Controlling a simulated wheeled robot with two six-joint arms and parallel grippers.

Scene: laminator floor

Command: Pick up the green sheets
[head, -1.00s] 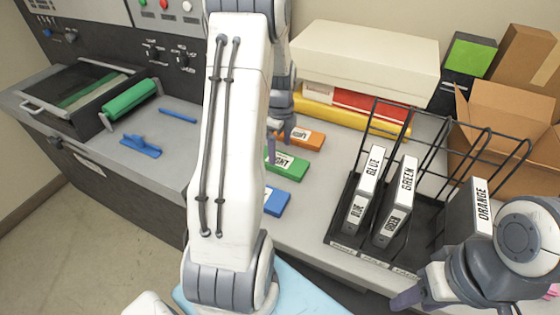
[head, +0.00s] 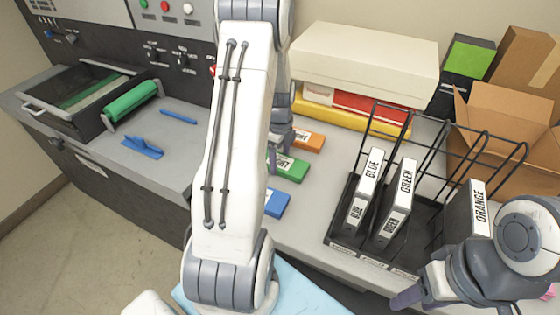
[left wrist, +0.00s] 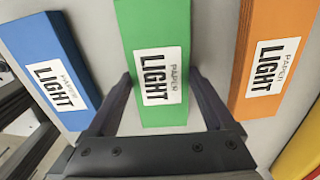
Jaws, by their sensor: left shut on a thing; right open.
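The green sheets (head: 291,168) are a flat green pack on the grey counter, with a white label reading "PAPER LIGHT". The pack shows in the middle of the left wrist view (left wrist: 150,35). My left gripper (head: 272,158) is down at the pack, partly hidden by my arm in the head view. In the left wrist view its two fingers (left wrist: 165,92) lie along the pack's two long sides, shut on it. The pack still appears level with its neighbours. My right gripper (head: 408,297) is open at the lower right, in front of the rack.
A blue pack (head: 277,203) and an orange pack (head: 310,141) lie either side of the green one. A black wire rack (head: 427,222) holds labelled binders on the right. Boxes (head: 365,62) stand behind. A machine with a green roller (head: 131,100) is at left.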

